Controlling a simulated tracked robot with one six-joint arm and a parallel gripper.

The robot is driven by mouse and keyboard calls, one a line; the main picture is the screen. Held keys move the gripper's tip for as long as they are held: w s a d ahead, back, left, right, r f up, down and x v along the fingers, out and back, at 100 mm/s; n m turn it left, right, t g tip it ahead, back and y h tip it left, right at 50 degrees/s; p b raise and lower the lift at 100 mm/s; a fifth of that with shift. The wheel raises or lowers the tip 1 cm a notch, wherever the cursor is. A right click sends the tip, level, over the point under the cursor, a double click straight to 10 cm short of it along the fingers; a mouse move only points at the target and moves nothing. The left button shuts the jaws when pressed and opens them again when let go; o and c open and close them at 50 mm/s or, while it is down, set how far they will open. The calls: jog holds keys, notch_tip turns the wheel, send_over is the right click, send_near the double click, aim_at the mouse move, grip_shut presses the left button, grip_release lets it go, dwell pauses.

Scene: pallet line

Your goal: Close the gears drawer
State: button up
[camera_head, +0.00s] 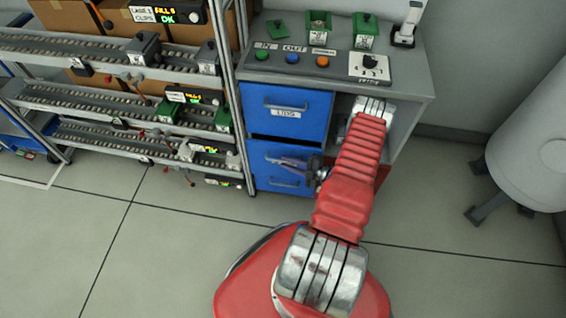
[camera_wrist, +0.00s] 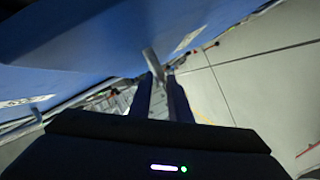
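The cabinet has two blue drawers in the head view. The upper drawer (camera_head: 288,100) is labelled LIDS and looks shut. The lower blue drawer (camera_head: 265,178) is partly hidden by my gripper; its label cannot be read and I cannot tell how far out it stands. My gripper (camera_head: 290,163) is at the front of this lower drawer. In the wrist view, my gripper's two dark fingers (camera_wrist: 161,80) are close together around a grey handle bar (camera_wrist: 152,61), which stands out from a blue drawer front (camera_wrist: 100,45).
The cabinet top (camera_head: 415,75) carries buttons, a dial and green parts. A roller rack (camera_head: 120,95) with boxes and displays stands to the left. A white cylindrical tank (camera_head: 530,150) stands on the right. The floor (camera_head: 170,240) in front is clear.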

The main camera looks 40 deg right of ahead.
jog(key=shift+x, duration=1.1)
jog(key=shift+c, duration=0.4)
grip_shut()
